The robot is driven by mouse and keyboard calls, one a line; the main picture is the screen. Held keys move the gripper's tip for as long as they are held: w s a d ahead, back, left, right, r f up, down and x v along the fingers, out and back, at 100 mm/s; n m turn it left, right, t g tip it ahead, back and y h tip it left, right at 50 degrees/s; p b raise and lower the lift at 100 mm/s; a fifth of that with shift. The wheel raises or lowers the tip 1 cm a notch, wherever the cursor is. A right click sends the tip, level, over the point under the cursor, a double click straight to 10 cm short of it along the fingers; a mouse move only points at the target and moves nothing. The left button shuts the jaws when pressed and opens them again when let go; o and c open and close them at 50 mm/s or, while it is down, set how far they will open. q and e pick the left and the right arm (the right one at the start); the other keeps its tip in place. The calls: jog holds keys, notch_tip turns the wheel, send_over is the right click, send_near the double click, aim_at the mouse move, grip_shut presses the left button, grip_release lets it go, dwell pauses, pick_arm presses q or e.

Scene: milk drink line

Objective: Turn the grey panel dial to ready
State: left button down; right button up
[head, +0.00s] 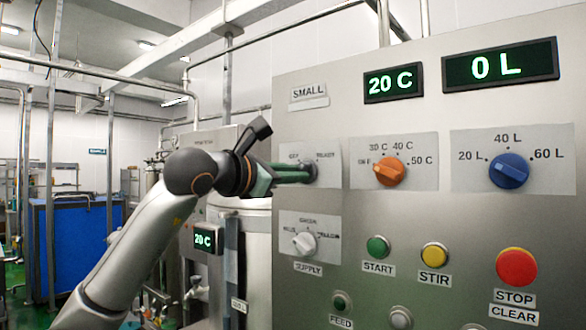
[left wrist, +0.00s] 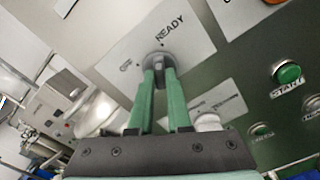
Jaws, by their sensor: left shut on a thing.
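The grey panel dial (left wrist: 158,61) is on a light plate marked OFF on one side and READY on the other, in the left wrist view. In the head view the dial (head: 312,172) shows just past my fingertips, under the SMALL label. My left gripper (head: 302,173) comes in from the left with its green fingers on the dial. In the left wrist view the fingertips (left wrist: 158,75) close around the dial's grip. The fingers hide part of the dial, and I cannot tell which mark it points to. My right gripper is not in view.
An orange dial (head: 389,171), a blue dial (head: 509,170) and a white supply dial (head: 304,243) are on the same panel. Start (head: 378,248), stir (head: 434,255) and stop (head: 516,267) buttons stand out below. A steel vessel (head: 255,250) is behind the panel's left edge.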

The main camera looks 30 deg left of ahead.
pick_arm(q)
jog(key=shift+m+p, duration=0.3)
jog(key=shift+m, duration=0.8)
jog(key=c, duration=0.9)
grip_release()
jog(key=shift+o, duration=0.2)
jog(key=shift+s, duration=0.1)
jog(key=s+a+b, duration=0.1)
jog(key=s+b, duration=0.2)
jog(key=s, duration=0.9)
jog(key=shift+s, duration=0.15)
